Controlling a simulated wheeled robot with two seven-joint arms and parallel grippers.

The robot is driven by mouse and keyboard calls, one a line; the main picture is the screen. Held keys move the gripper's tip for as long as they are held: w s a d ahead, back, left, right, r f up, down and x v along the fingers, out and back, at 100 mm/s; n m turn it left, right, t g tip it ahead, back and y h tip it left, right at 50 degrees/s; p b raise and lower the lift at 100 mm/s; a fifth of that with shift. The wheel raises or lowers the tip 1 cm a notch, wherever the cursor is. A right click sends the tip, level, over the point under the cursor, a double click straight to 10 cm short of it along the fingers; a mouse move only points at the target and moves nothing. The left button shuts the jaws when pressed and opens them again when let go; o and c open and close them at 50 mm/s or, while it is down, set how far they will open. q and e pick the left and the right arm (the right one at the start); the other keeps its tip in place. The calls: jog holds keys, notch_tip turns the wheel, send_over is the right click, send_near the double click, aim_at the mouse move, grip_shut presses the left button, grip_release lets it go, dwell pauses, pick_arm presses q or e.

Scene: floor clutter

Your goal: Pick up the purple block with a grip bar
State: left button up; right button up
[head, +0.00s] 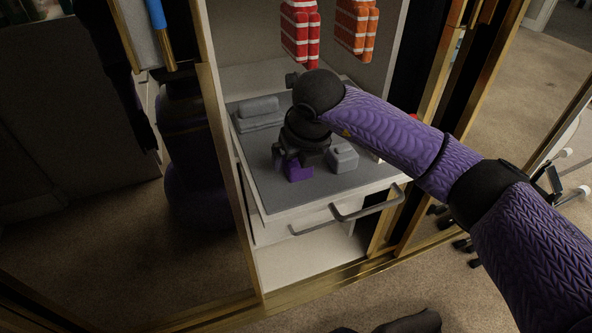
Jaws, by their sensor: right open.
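The purple block (298,172) sits on the grey top of a white drawer unit inside the wardrobe. My right gripper (300,158) is right above it, pointing down, and covers the block's upper part. The grip bar is hidden behind the gripper. The right gripper is open, and I cannot tell whether its fingers straddle the bar or touch the block. My right arm comes in from the right, over the unit. My left gripper is not in view.
A grey block with a bar (343,157) stands close to the right of the gripper. A longer grey block (258,114) lies behind left. Gold door frames (226,170) bound the opening. A drawer handle (366,207) sticks out in front.

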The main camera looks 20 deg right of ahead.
jog(key=shift+r, duration=0.15)
jog(key=shift+c, duration=0.4)
jog(key=c, duration=1.1)
jog(key=shift+r, duration=0.25)
jog(key=shift+c, duration=0.2)
notch_tip(320, 180, up, 10)
jog(key=p, duration=0.6)
jog(key=s+a+r+n+g, duration=0.1)
jog(key=s+n+g, duration=0.3)
jog(key=s+n, duration=1)
jog(key=s+r+n+g, duration=0.2)
jog(key=s+n+g, duration=0.35)
jog(key=n, duration=1.65)
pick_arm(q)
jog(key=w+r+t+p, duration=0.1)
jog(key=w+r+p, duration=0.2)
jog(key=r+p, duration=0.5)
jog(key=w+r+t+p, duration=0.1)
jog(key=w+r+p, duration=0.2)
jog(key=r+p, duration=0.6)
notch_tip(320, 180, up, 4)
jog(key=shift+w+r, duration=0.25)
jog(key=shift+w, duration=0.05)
pick_arm(e)
notch_tip(320, 180, up, 11)
jog(key=shift+f, duration=0.15)
